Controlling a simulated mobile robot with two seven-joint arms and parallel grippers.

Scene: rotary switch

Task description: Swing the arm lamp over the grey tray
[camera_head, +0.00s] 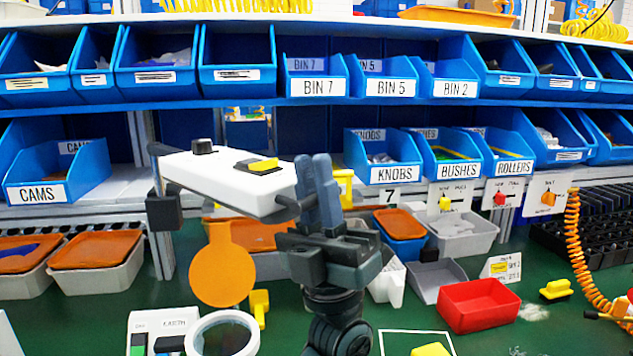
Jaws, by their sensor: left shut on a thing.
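The arm lamp's white head (225,187) is in the left middle, held up on a dark jointed arm (165,212). A black knob and a yellow switch sit on top of it. My left gripper (318,195) is at the head's right end, shut on the dark handle (287,208) there. Its fingers partly hide the handle. A small grey tray (437,283) lies on the green bench to the right of my gripper, left of a red tray. The lamp head is to the left of this tray, not over it. My right gripper is not in view.
The red tray (478,305) and a yellow block (555,290) lie on the right. A round lens (222,337) and an orange disc (222,272) are below the lamp head. Blue bins (385,160) line the shelves behind. An orange coiled cable (577,245) hangs at right.

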